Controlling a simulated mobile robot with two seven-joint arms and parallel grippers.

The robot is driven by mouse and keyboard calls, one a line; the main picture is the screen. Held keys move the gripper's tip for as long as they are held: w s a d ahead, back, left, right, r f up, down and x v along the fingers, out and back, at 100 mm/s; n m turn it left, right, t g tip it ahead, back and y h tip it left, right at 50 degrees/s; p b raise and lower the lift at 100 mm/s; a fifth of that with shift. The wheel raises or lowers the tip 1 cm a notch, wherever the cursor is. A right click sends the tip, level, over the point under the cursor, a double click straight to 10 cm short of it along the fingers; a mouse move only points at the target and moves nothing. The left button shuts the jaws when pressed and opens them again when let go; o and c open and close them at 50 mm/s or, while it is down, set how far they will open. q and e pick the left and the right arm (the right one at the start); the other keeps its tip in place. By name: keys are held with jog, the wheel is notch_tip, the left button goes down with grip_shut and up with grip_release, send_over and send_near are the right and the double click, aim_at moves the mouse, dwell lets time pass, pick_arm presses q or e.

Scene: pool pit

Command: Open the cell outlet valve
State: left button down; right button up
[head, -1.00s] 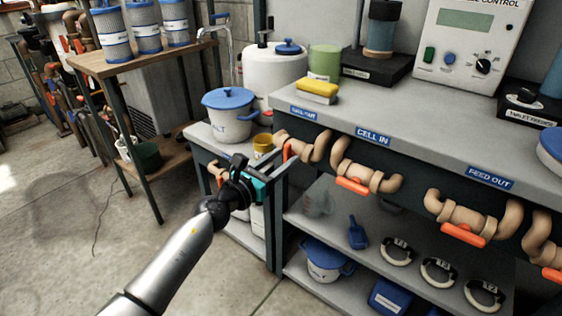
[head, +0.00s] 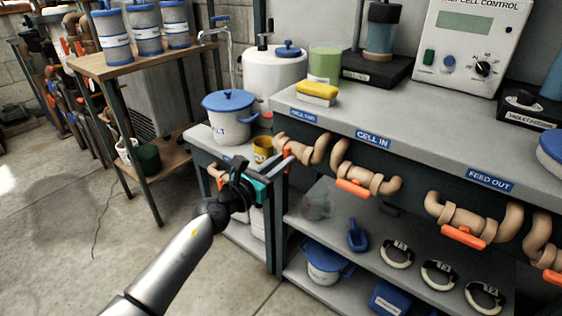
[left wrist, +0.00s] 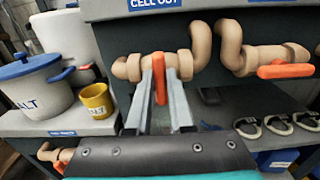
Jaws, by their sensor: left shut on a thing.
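The cell outlet valve is on a tan pipe (left wrist: 128,68) under the "CELL OUT" label (left wrist: 153,3) in the left wrist view. Its orange handle (left wrist: 160,80) stands across the pipe there. My left gripper (left wrist: 163,88) is shut on this handle, with a grey finger on each side. In the head view my left gripper (head: 281,166) reaches the valve at the bench's left corner and hides part of the handle. My right gripper is not in view.
To the right, the cell inlet valve's orange handle (head: 353,188) and the feed outlet handle (head: 463,237) lie along their pipes. A salt pot (head: 230,117) and yellow cup (head: 263,148) stand left of my gripper. Collars and a scoop (head: 357,235) are on the shelf below.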

pick_arm(q)
jog(key=shift+n, duration=0.4)
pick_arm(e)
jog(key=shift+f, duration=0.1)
pick_arm(q)
jog(key=shift+n+p, duration=0.3)
jog(key=shift+a+n, duration=0.1)
jog(key=shift+n, duration=0.6)
jog(key=shift+w+n+p, duration=0.1)
jog(key=shift+n+p, duration=0.3)
jog(key=shift+n, duration=0.1)
jog(key=shift+w+a+f+n+p, duration=0.15)
jog(key=shift+n+p, duration=0.65)
jog(key=shift+n, duration=1.55)
jog(key=shift+s+f+n+p, duration=0.15)
jog(key=shift+n+p, duration=0.6)
jog(key=shift+n, duration=1.65)
jog(key=shift+w+a+f+n+p, duration=0.15)
jog(key=shift+n+p, duration=0.65)
jog(key=shift+n, duration=1.55)
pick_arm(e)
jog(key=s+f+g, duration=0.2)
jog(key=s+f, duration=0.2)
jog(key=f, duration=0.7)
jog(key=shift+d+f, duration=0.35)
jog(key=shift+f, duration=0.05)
pick_arm(q)
jog(key=shift+d, duration=0.1)
